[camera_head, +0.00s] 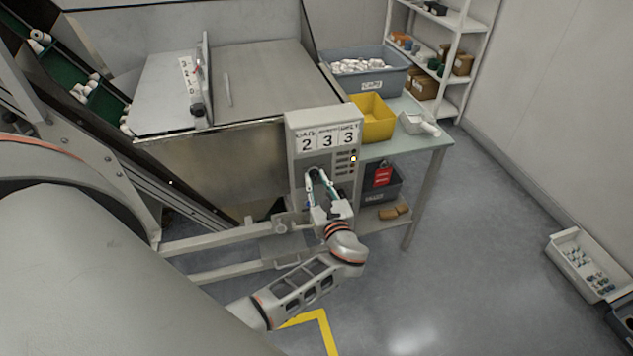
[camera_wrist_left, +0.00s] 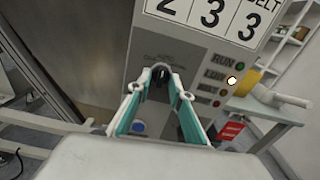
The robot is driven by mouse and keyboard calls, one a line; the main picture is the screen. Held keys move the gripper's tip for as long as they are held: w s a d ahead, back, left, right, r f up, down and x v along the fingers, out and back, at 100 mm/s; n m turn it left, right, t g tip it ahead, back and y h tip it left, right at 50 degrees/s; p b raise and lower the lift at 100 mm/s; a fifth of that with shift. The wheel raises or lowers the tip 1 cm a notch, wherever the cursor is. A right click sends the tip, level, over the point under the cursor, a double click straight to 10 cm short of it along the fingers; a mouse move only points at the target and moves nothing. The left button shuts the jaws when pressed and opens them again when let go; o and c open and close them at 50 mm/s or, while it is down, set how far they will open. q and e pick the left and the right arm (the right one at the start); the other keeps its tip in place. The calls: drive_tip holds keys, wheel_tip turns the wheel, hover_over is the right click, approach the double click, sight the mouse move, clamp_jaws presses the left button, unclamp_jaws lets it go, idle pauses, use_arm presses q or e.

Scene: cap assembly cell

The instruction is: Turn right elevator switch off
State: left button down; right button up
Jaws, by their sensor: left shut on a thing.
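A grey control panel (camera_head: 297,145) stands upright in the middle of the head view, with number cards at its top. A dark rotary switch (camera_wrist_left: 160,72) sits on its face and shows at the centre of the left wrist view. My left gripper (camera_head: 313,172) is at the panel, with its fingertips closed around the switch. In the left wrist view my left gripper (camera_wrist_left: 161,80) has a finger on each side of the knob. The fingers hide much of the switch, and its pointer direction is not clear. My right gripper is not in view.
Beside the switch, one indicator lamp (camera_wrist_left: 231,80) glows; the lamps around it look unlit. A blue button (camera_wrist_left: 139,126) sits below the switch. A yellow bin (camera_head: 372,118) and grey tote (camera_head: 365,75) stand on the table behind. Open floor lies to the right.

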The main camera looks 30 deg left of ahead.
use_arm(q)
drive_tip(key=n+b, duration=0.2)
drive_tip(key=n, duration=0.1)
drive_tip(key=shift+f, duration=0.2)
drive_tip(key=n+b, duration=0.2)
drive_tip(key=n, duration=0.1)
drive_tip(key=shift+w+d+n, duration=0.1)
drive_tip(key=shift+n, duration=0.3)
drive_tip(key=shift+r+n+b, duration=0.25)
drive_tip(key=shift+n+b, duration=0.5)
drive_tip(key=shift+n, duration=0.15)
drive_tip(key=c, duration=2)
unclamp_jaws()
drive_tip(key=shift+o, duration=0.8)
